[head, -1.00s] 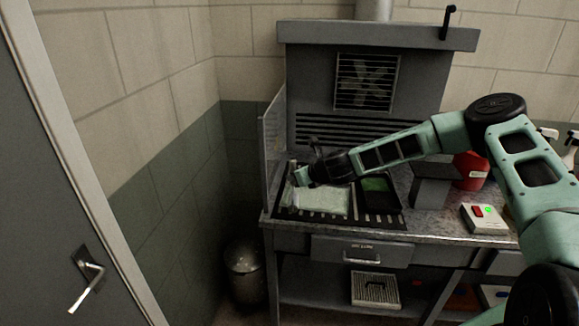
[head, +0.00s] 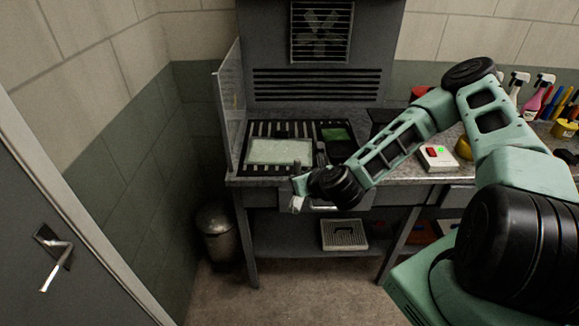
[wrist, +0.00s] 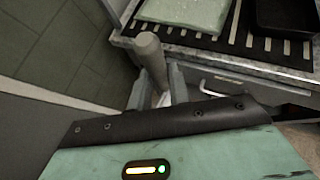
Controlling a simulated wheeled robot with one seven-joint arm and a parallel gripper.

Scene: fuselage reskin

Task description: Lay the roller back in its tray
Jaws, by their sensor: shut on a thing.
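My gripper (wrist: 158,92) is shut on the roller (wrist: 149,48), whose grey cylindrical part sticks up past the fingers in the wrist view. A pale piece shows between the fingers; the rest of the roller is hidden. In the head view my gripper (head: 297,194) is in front of the bench's front edge, left of the drawer handle, and the roller is too small to make out. The black tray (head: 341,151) with a green patch inside lies on the bench, behind and right of my gripper. Its corner also shows in the wrist view (wrist: 285,20).
A pale green panel (head: 280,151) lies on the slatted bench top (head: 255,130), left of the tray. A clear screen (head: 230,105) stands at the bench's left end. A bin (head: 216,232) stands on the floor at left. A switch box (head: 437,158) is at right.

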